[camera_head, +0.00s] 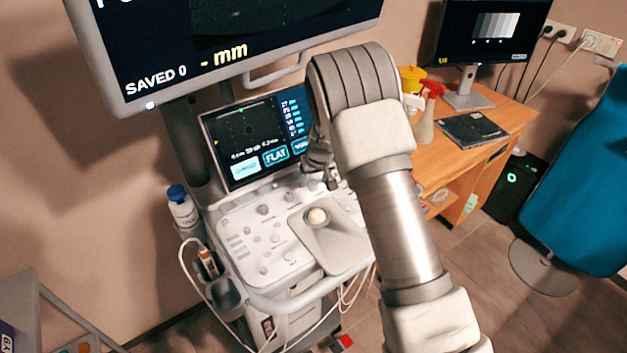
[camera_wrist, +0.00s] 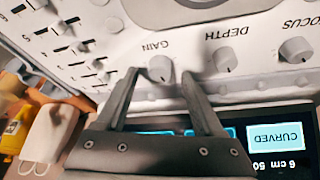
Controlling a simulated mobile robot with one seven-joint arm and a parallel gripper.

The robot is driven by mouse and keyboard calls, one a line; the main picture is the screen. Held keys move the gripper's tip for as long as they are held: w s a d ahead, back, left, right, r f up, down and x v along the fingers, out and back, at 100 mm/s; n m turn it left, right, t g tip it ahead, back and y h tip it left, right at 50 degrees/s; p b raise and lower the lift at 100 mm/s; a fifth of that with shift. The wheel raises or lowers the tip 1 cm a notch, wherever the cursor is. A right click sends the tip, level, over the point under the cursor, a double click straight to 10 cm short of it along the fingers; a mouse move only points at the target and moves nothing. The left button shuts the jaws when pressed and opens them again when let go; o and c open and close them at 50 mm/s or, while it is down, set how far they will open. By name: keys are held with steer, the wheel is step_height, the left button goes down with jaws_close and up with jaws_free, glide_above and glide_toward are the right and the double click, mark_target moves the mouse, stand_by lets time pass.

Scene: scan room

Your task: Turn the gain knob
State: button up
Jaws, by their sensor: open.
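The gain knob (camera_wrist: 160,69) is a small round grey knob on the white control panel (camera_wrist: 250,85), under the printed word GAIN, which appears upside down in the wrist view. My gripper (camera_wrist: 159,75) is open, with one dark finger on each side of the gain knob in the picture. I cannot tell whether the fingers touch it or are still above it. In the head view my gripper (camera_head: 327,181) is over the back right of the panel, below the touch screen, and my arm hides the gain knob there.
The depth knob (camera_wrist: 224,59) is close beside the right finger, with the focus knob (camera_wrist: 296,50) beyond it. Sliders (camera_wrist: 62,28) are at the left. The touch screen (camera_head: 256,139) rises behind the panel. A trackball (camera_head: 317,216) sits toward the front.

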steer(key=shift+w+f, duration=0.15)
steer(key=shift+f, duration=0.2)
jaws_close()
stand_by(0.4)
steer(key=m+h+p, duration=0.1)
steer(key=m, duration=0.1)
steer(key=shift+a+r+m+p, duration=0.1)
steer(key=shift+a+m+p, duration=0.05)
steer(key=shift+m+p, duration=0.25)
steer(key=shift+m+h+p, duration=0.55)
steer(key=shift+m+h, duration=0.15)
steer(key=shift+m, duration=0.7)
